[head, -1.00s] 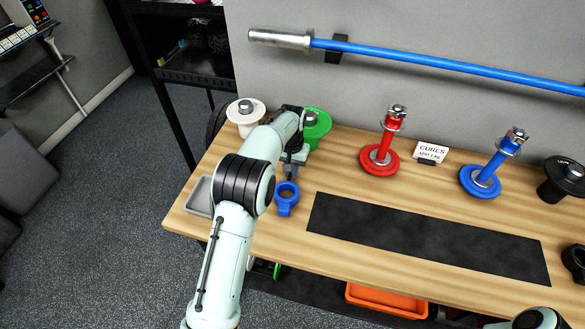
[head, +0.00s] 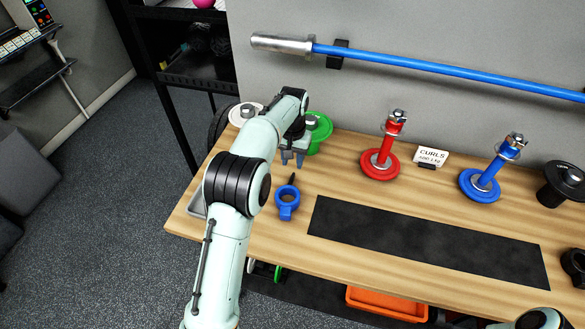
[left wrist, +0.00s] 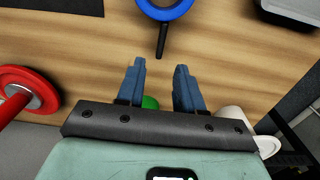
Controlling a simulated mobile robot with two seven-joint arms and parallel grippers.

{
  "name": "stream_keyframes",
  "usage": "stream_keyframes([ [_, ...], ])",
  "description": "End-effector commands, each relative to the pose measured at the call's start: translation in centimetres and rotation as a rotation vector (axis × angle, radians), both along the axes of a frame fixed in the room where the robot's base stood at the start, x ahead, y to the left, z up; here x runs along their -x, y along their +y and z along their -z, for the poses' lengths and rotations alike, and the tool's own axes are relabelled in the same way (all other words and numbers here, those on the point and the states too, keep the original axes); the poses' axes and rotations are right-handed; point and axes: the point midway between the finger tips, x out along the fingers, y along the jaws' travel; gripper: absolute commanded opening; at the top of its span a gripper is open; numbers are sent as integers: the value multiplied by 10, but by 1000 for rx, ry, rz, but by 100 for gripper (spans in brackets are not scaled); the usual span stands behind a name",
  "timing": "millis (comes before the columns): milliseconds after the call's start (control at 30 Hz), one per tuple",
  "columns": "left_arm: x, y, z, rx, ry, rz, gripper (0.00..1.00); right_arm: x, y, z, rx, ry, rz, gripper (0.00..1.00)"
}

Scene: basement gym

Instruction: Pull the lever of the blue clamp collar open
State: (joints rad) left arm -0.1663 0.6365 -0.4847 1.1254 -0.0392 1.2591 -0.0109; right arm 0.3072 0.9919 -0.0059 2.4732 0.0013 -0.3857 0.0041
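The blue clamp collar (head: 287,205) lies flat on the left part of the wooden bench; its ring also shows at the top of the left wrist view (left wrist: 166,12), cut off by the edge. Its dark lever (head: 292,180) sticks out from the ring towards the wall and points at my left gripper, also in the left wrist view (left wrist: 162,41). My left gripper (head: 292,161) is open and empty, wall-side of the lever tip. Its two blue fingers (left wrist: 159,66) are apart, with the lever tip just beyond the gap between them, not touching. My right gripper is out of view.
A red dumbbell (head: 380,163) and blue dumbbell (head: 480,186) stand to the right. A grey tray (head: 196,205) is left of the collar; a black mat (head: 425,240) lies right.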

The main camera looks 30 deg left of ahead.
Motion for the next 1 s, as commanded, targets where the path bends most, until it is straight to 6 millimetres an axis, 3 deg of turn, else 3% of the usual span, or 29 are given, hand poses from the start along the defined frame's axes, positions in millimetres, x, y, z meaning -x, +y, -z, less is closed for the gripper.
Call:
stream_keyframes([
  [100, -2, 0, -31, 1, -6, 1, 36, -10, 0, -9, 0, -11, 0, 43],
  [333, -1, 0, -61, 1, -2, -1, 36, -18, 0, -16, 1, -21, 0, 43],
  [1000, 0, 0, -65, 0, 1, 0, 36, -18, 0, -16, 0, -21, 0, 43],
])
